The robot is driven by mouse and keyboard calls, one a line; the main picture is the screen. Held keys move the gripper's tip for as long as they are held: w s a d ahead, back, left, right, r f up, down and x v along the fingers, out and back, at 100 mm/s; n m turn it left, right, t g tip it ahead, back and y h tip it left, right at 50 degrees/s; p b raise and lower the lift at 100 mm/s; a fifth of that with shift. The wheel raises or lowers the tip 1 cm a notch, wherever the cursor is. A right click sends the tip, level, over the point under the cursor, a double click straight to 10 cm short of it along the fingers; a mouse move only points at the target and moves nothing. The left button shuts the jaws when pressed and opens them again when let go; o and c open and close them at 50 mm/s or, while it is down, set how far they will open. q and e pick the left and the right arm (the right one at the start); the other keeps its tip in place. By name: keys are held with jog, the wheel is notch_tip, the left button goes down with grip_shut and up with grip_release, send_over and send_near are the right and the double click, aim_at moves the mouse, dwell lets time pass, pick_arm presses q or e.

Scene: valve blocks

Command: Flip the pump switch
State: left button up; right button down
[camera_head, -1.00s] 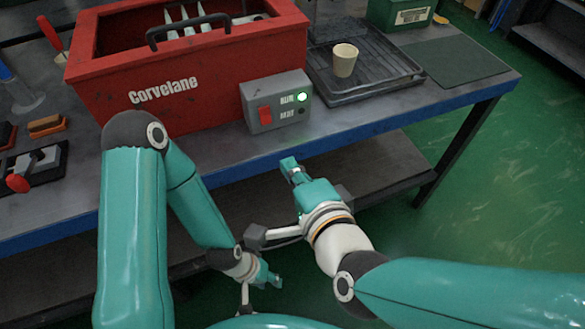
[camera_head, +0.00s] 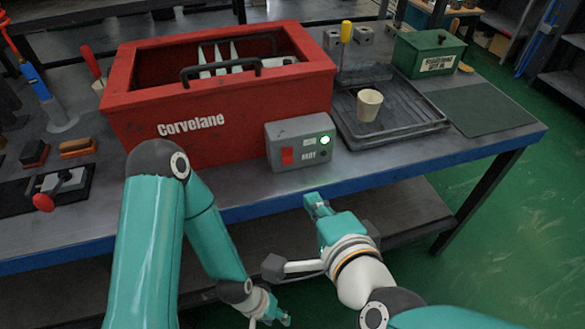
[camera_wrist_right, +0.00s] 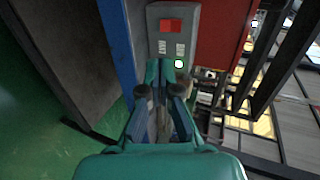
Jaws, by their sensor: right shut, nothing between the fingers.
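The pump switch is a red rocker (camera_head: 287,156) on a grey control box (camera_head: 306,130) at the front of the red Corvelane tank (camera_head: 222,145). A green lamp (camera_head: 325,140) glows on the box, beside the upper label. The rocker also shows in the right wrist view (camera_wrist_right: 170,26). My right gripper (camera_head: 311,202) is shut and empty, in front of the bench edge and below the box, apart from the switch. Its fingers (camera_wrist_right: 165,75) point toward the box in the wrist view. My left gripper (camera_head: 284,319) is low at the bottom edge, its fingers too small to read.
A black tray (camera_head: 425,122) with a beige cup (camera_head: 369,105) lies right of the box. A green box (camera_head: 428,54) stands behind it. A valve block with a red knob (camera_head: 43,202) is at the left. The bench's blue front edge (camera_head: 240,210) lies near my right gripper.

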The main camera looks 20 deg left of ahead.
jog(key=b, duration=0.2)
send_near(288, 157)
jog(key=x, duration=0.2)
jog(key=f+x, duration=0.1)
jog(key=x, duration=0.4)
jog(key=shift+s+d+f, duration=0.1)
jog(key=shift+s+f, duration=0.1)
jog(key=shift+f, duration=0.2)
